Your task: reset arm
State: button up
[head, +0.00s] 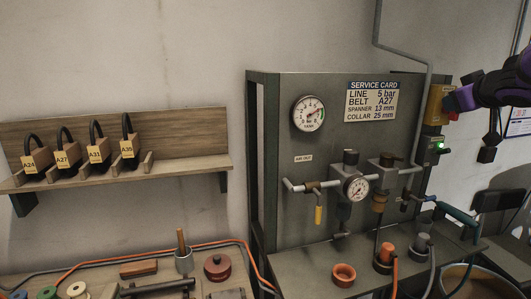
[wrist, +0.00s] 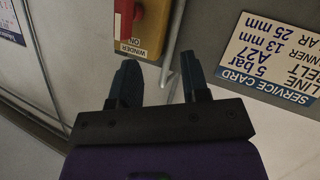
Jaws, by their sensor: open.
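My gripper (wrist: 158,72) shows in the wrist view with its two dark fingers apart and nothing between them. The fingers point toward the yellow winder switch box (wrist: 150,22), which has a red switch and a "WINDER ON" label. A gap seems to lie between the fingertips and the box, but I cannot tell how wide. In the head view my purple arm (head: 498,90) reaches in from the right edge, close beside the yellow box (head: 434,106). The fingers cannot be made out clearly there.
The service card (head: 372,101) and a gauge (head: 308,113) are on the grey panel. A lit green lamp (head: 440,147) sits below the box. Pipes and valves run along the panel. A wooden shelf (head: 190,165) with several labelled belts hangs at left.

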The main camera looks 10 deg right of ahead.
jog(key=s+a+f+g+y, duration=0.2)
jog(key=s+a+f+g, duration=0.2)
jog(key=s+a, duration=0.6)
jog(key=s+a+f+g+y, duration=0.2)
jog(key=s+a+f+g, duration=0.2)
jog(key=s+a, duration=0.7)
jog(key=a+f, duration=0.2)
jog(key=a, duration=0.5)
jog(key=shift+f+m+y, duration=0.2)
jog(key=shift+m+y, duration=0.1)
